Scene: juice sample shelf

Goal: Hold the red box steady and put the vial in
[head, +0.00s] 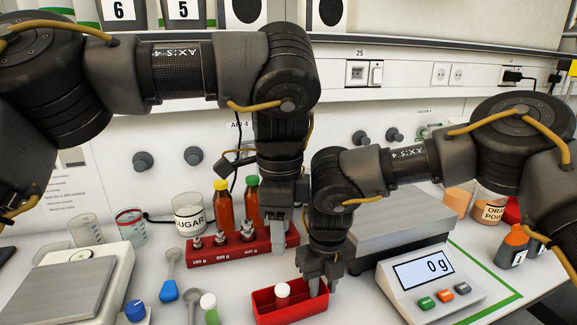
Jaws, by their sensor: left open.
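The red box (290,316) stands on the bench at the front middle. A vial with a white cap (282,290) stands inside it; the box's front wall hides most of its body. My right gripper (325,284) points down at the box's right end, one finger inside and one outside, shut on that wall. My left gripper (277,240) is open and empty, pointing down above and behind the box, in front of the red weight rack (262,246) in this view.
A scale (432,290) stands close right of the box. Bottles (223,205) and a sugar jar (189,214) stand behind the rack.

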